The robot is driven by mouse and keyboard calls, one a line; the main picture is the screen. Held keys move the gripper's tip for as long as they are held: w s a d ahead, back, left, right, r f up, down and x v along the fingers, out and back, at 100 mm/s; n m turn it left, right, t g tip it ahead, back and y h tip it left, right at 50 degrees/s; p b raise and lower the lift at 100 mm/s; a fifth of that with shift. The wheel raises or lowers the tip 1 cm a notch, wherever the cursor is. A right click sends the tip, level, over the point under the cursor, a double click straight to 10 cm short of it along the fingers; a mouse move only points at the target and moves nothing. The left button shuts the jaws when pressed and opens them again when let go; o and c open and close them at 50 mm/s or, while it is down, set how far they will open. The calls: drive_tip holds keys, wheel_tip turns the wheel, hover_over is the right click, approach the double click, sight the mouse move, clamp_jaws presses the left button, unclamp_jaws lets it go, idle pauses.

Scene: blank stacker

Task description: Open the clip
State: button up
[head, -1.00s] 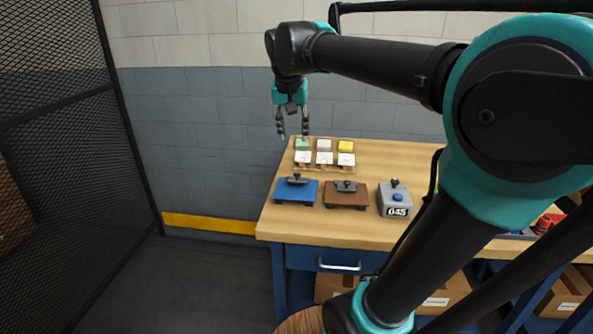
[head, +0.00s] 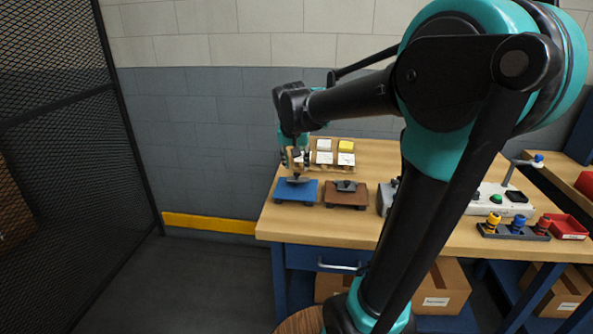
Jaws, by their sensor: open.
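Two low fixtures stand near the front left of the workbench (head: 385,228). The left one has a blue base (head: 297,193) with a dark clip-like piece (head: 299,180) on top. The right one has a brown base (head: 346,198) with a similar dark piece (head: 347,186). Which of these the task calls the clip I cannot tell. My gripper (head: 297,165) is open, pointing down, just above or behind the dark piece on the blue base. Whether it touches that piece is too small to tell. My gripper hides part of the block tray's left side.
A wooden tray (head: 333,170) holds white and yellow blocks (head: 346,146) behind the fixtures. A grey device is partly hidden by my arm. A rack with coloured knobs (head: 517,228) and a red bin (head: 566,227) stand at the right. A mesh fence (head: 70,130) is at left.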

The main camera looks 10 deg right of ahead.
sight(296, 174)
drive_tip(key=shift+x, duration=1.95)
clamp_jaws()
